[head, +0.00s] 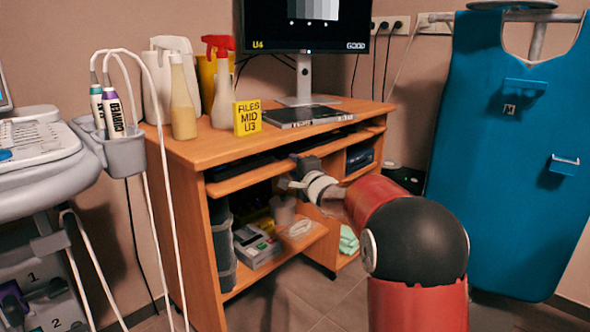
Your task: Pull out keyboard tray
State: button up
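The wooden desk (300,126) stands against the wall in the head view. Its keyboard tray (250,178) is a wooden board under the desktop, with dark items in the shadowed gap above it. My gripper (285,184) is at the front of the desk, close to the right part of the tray's front edge in the picture. The grey wrist and red and black arm come in from the lower right and hide part of the desk front. The fingertips are small and dark here, so I cannot tell whether they touch the tray or how far apart they are.
A monitor (304,82), a yellow files box (247,117) and bottles (183,105) stand on the desktop. A lower shelf (300,238) holds a device (256,246). An ultrasound cart (38,150) with hanging cables is at left. A blue apron (505,150) hangs at right.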

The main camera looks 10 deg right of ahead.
jog(key=shift+w, duration=0.3)
grip_shut()
jog(key=s+d+p, duration=0.5)
jog(key=s+d, duration=0.2)
jog(key=s, duration=0.3)
jog(key=s+d+p, duration=0.4)
jog(key=s+d, duration=0.3)
jog(key=s, duration=0.3)
jog(key=shift+d+p, duration=0.2)
jog(key=shift+p, duration=0.15)
